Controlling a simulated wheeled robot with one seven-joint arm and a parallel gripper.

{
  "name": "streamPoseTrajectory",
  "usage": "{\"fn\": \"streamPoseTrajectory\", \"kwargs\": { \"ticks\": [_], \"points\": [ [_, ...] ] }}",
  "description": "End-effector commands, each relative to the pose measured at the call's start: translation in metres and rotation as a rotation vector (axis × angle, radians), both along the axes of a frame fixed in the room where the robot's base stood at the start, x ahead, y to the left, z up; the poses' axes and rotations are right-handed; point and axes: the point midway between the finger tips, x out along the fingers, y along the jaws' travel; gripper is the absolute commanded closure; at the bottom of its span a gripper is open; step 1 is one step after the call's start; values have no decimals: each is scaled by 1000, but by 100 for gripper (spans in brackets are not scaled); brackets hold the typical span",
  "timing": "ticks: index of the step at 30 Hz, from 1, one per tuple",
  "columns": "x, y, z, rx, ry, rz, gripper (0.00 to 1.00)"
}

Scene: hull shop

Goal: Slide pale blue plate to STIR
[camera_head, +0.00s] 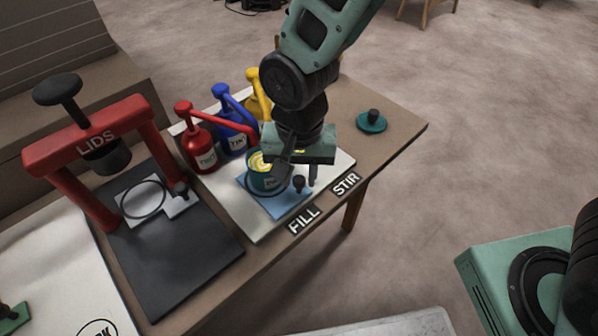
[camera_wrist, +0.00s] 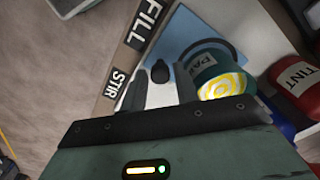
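The pale blue plate (camera_head: 273,205) lies on the white strip of the bench by the FILL label (camera_head: 304,220). It bears a teal paint can (camera_head: 262,180) with yellow and white swirled contents, and has a black knob (camera_head: 298,184) near its right corner. The plate (camera_wrist: 186,35), can (camera_wrist: 208,64) and knob (camera_wrist: 160,72) also show in the wrist view. The STIR label (camera_head: 345,183) is right of FILL along the front edge. My gripper (camera_wrist: 160,88) is open, pointing down, its fingers on either side of the knob; contact cannot be seen. My gripper hides part of the can in the head view.
Red (camera_head: 197,147), blue (camera_head: 231,135) and yellow (camera_head: 257,95) tint bottles stand behind the plate. A red LIDS press (camera_head: 95,146) stands left. A teal disc with a knob (camera_head: 371,122) lies at the right. The white strip near STIR looks clear.

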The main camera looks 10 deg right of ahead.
Motion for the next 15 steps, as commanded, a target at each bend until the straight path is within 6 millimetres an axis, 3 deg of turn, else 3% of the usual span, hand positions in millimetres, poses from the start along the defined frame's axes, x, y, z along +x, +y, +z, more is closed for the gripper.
{"fn": "streamPoseTrajectory", "kwargs": {
  "ticks": [2,5,11,15],
  "points": [
    [0,0,0,0,0,0,72],
    [0,0,0,0,0,0,100],
    [3,-4,1,-1,1,-2,100],
    [19,-28,3,-4,3,-11,100]
  ]
}}
